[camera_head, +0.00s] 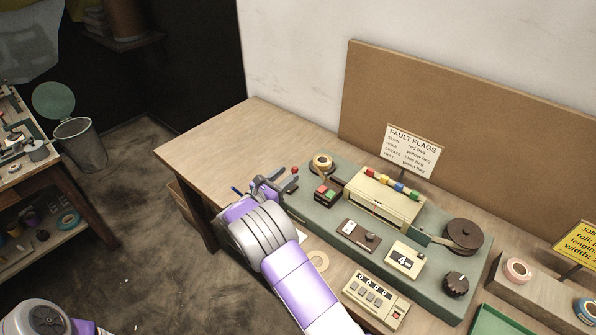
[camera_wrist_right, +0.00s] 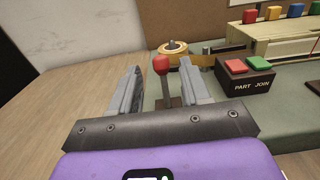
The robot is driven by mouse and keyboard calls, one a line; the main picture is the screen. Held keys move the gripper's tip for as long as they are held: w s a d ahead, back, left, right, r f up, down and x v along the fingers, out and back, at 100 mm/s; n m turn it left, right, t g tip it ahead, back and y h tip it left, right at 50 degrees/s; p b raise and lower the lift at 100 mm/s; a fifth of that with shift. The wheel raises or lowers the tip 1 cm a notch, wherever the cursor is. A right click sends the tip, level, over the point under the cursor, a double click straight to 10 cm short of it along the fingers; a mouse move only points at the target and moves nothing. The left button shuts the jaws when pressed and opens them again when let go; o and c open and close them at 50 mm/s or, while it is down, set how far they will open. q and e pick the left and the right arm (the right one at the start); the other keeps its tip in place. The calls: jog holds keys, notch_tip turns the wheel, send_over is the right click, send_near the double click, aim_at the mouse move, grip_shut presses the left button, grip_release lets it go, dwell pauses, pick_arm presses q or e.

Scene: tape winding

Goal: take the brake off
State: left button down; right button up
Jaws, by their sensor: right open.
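A lever with a red knob (camera_wrist_right: 161,64) stands at the near left end of the green machine base (camera_wrist_right: 300,138). The task's brake is not labelled in view; this lever is the only one near my gripper. The knob also shows in the head view (camera_head: 294,170). My right gripper (camera_wrist_right: 163,82) is open, with one finger on each side of the lever in the right wrist view. The knob looks a little beyond the fingertips, and I cannot tell whether they touch the lever. In the head view the right gripper (camera_head: 272,183) is at the machine's left end.
A tape roll (camera_wrist_right: 173,48) stands just behind the lever. The PART JOIN button box (camera_wrist_right: 249,76) is to its right. A cream box (camera_head: 385,200) with coloured flags, a dark reel (camera_head: 464,236) and a counter (camera_head: 375,299) are farther right. The table's left end (camera_head: 215,150) is clear.

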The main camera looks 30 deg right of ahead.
aim_at(293, 170)
jog(key=b+x, duration=0.1)
jog(key=x, duration=0.5)
jog(key=shift+d, duration=0.3)
jog(key=shift+w, duration=0.1)
jog(key=shift+r, duration=0.1)
grip_shut()
